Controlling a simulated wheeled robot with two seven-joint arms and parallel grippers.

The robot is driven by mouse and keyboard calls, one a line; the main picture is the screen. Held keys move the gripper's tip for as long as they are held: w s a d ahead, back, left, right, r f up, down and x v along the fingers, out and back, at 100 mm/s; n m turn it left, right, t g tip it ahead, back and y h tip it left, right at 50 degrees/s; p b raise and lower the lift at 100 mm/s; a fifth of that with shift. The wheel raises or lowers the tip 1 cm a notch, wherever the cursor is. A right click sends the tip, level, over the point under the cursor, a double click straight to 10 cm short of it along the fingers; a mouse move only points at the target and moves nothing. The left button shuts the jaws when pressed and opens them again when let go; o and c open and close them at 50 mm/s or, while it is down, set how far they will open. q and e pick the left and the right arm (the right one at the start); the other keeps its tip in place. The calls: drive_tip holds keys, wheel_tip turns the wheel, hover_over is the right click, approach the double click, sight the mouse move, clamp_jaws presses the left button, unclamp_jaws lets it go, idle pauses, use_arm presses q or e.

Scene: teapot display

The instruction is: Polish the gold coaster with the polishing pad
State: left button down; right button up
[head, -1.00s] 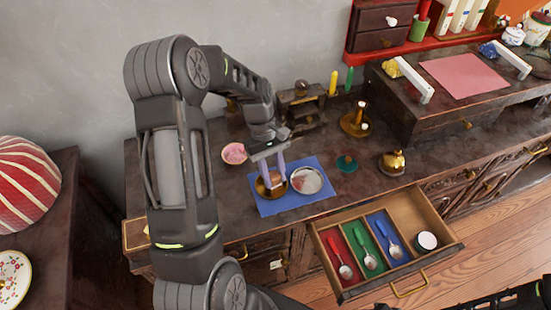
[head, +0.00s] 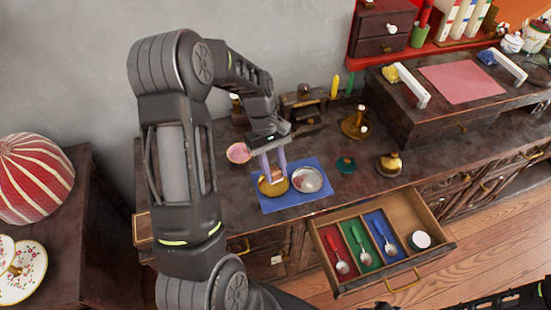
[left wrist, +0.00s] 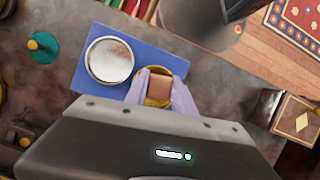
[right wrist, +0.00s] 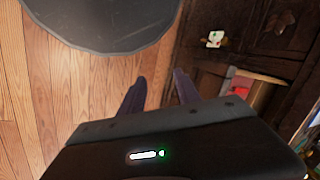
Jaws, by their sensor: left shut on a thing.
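My left gripper (head: 273,164) points down over the blue mat (head: 290,204) and is shut on a small brownish-pink block, the polishing pad (head: 277,174). The round gold coaster (head: 270,188) lies on the left part of the mat, directly under the pad. The pad seems to touch its face, but I cannot tell for sure. The left wrist view shows the pad (left wrist: 160,88) between the pale fingers, with the coaster's gold rim (left wrist: 142,77) partly hidden by pad and fingers. My right gripper (right wrist: 159,88) is open and empty, above the wooden floor.
A silver dish (head: 307,180) with reddish smudges sits right beside the gold coaster. A pink bowl (head: 238,153) stands behind left. An open drawer (head: 346,292) with spoons juts out in front. A teal-based piece (head: 345,165) and a brass bell-like piece (head: 390,164) stand to the right.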

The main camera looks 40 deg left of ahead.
use_arm(q)
drive_tip(key=shift+r+p, duration=0.9)
drive_tip(key=shift+r, duration=0.6)
